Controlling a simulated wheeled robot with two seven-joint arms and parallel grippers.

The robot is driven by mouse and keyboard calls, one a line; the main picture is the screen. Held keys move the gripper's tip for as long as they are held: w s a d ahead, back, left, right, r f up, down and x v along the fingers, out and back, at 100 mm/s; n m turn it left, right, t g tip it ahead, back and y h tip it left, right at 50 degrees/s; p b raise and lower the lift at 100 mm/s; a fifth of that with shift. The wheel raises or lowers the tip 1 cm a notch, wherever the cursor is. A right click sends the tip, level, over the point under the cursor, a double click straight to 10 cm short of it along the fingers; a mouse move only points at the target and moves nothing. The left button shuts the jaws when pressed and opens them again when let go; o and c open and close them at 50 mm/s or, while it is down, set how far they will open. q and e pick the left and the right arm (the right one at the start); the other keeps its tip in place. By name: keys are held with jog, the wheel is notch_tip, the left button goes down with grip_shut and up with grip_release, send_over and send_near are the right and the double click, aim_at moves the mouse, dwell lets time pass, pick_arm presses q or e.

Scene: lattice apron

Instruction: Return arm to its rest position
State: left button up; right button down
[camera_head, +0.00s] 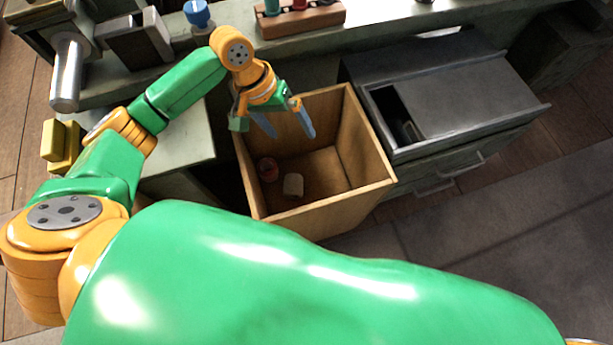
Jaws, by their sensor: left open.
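My left arm (181,84), green and orange, comes in from the left and bends over to the right. Its gripper (288,129) hangs above the far left part of an open wooden box (367,150). The two fingers are apart with nothing between them. Inside the box, a small red item (268,169) and a small pale item (293,186) lie on the floor, well below the fingers. My right gripper is out of the picture. My own green body covers the lower part of the view.
A grey cabinet (470,90) with a partly open top stands right of the box. A counter behind holds a brown rack (300,18), a blue-topped item (197,13) and a metal cylinder (66,75). Open floor (500,240) lies at lower right.

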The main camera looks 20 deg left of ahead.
pick_arm(q)
jog(key=shift+a+r, duration=0.1)
jog(key=shift+r, duration=0.2)
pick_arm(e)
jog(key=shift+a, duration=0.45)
